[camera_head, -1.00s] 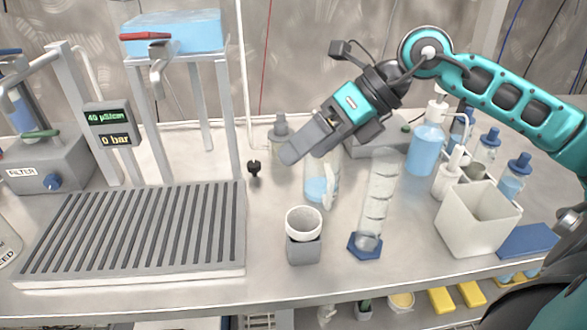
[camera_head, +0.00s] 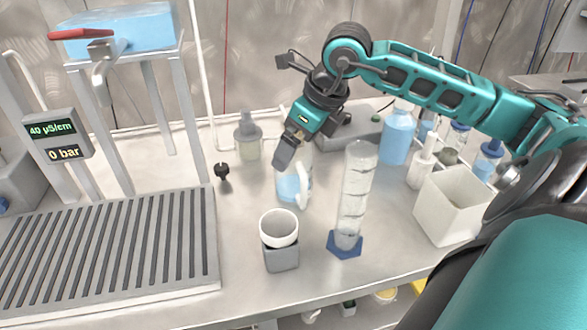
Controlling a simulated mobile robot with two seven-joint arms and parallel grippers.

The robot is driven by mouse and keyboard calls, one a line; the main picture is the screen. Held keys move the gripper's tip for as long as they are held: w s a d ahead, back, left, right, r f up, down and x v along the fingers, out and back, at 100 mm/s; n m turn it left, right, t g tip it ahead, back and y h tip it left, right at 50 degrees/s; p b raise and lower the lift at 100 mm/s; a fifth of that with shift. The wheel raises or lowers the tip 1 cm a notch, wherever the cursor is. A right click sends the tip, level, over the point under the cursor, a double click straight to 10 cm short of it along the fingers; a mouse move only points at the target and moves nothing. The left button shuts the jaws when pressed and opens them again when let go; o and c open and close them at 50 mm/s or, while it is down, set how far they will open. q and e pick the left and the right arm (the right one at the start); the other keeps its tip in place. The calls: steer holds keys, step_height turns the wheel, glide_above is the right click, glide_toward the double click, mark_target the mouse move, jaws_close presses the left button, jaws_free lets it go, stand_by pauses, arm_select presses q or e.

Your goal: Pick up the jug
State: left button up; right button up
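The jug (camera_head: 290,188) is clear with a white handle and some blue liquid inside. It stands upright on the bench, right of the grey-lidded bottle and behind the white cup. My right gripper (camera_head: 284,160) points down at the jug's upper part and hides some of its rim. The fingers overlap in this view, so I cannot tell their opening or whether they touch the jug. My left gripper is not in view.
A tall measuring cylinder (camera_head: 354,190) on a blue foot stands close right of the jug. A white cup (camera_head: 279,228) in a grey holder stands in front. A grey-lidded bottle (camera_head: 248,140) stands behind left. A white bin (camera_head: 448,208) is at right; a slatted drain rack (camera_head: 105,245) fills the left.

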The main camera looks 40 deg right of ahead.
mark_target(296, 177)
steer(key=x, duration=0.5)
steer(key=shift+s+d+f, duration=0.1)
steer(key=shift+f, duration=0.05)
steer(key=c, duration=0.9)
